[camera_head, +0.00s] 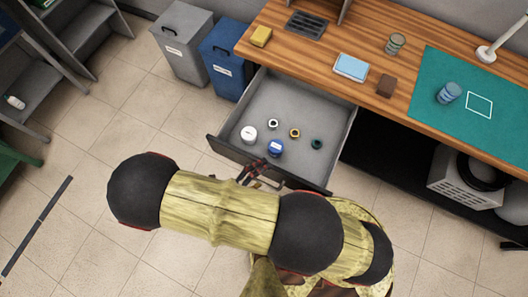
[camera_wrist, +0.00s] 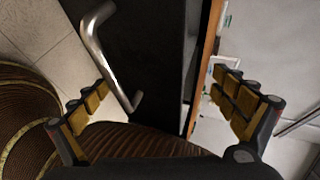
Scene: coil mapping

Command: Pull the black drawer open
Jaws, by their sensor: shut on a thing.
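The black drawer (camera_head: 222,147) stands pulled out from under the wooden desk, its grey inside open to view. In the wrist view, its dark front (camera_wrist: 160,60) and silver bar handle (camera_wrist: 100,55) lie between my fingers. My gripper (camera_head: 256,170) is at the middle of the drawer front, partly hidden by my arm in the head view. In the wrist view, my gripper (camera_wrist: 163,85) straddles the front, one finger by the handle and the other on the drawer's inner side. It is shut on the drawer front; exact contact is unclear.
The drawer holds a white jar (camera_head: 249,134), a blue jar (camera_head: 275,148) and several small rings. A blue bin (camera_head: 224,62) and a grey bin (camera_head: 182,45) stand left of the desk (camera_head: 290,50). Tiled floor (camera_head: 110,120) lies open to the left.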

